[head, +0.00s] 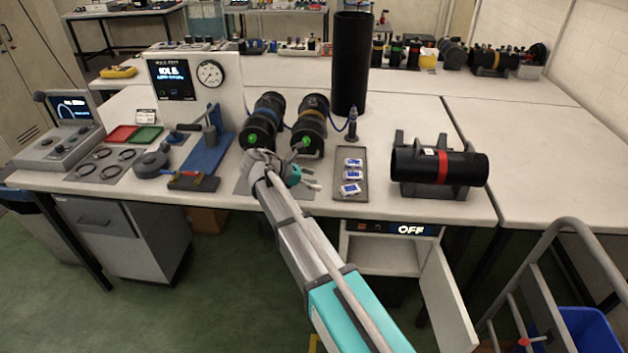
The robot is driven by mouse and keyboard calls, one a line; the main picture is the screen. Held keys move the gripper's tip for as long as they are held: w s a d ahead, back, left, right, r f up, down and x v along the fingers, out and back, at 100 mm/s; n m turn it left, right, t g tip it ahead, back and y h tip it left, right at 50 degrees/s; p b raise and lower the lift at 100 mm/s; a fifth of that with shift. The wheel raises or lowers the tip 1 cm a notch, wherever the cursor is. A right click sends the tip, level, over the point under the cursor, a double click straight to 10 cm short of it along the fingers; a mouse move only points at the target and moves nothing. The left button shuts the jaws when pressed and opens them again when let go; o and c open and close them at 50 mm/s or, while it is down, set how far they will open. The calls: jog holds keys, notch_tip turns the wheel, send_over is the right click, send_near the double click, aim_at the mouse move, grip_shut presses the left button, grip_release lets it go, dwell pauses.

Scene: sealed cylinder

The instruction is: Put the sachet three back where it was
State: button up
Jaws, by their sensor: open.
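Three small white and blue sachets lie in a row on a narrow dark grey tray (347,155): a back sachet (353,162), a middle sachet (353,174) and a front sachet (350,189). The front one lies slightly tilted compared with the others. Their labels are too small to read, so I cannot tell which is sachet three. My gripper (315,181) is just left of the tray, pointing right towards the sachets. It is open, and no object shows between its fingers.
A black cylinder with a red band (440,167) lies in a cradle right of the tray. Two black cylinders (263,122) (311,125) lie behind my gripper. A tall black tube (350,65) and a small dark bottle (352,124) stand behind the tray. A cabinet door (447,295) hangs open below.

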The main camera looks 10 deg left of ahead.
jog(key=s+d+f+m+g+y, duration=0.25)
jog(key=s+d+m, duration=0.2)
jog(key=d, duration=0.45)
jog(key=s+d+f+m+g+y, duration=0.1)
jog(key=s+d+f+m+y, duration=0.25)
jog(key=d+m, duration=0.35)
jog(key=s+d+f+m+y, duration=0.2)
jog(key=s+d+m, duration=0.2)
jog(key=s+m, duration=0.1)
jog(key=s+d+f+m+g+y, duration=0.1)
jog(key=s+d+m+y, duration=0.2)
jog(key=s+d+m, duration=0.2)
jog(key=shift+s+f+m, duration=0.35)
jog(key=shift+s+m, duration=0.1)
jog(key=shift+s, duration=0.45)
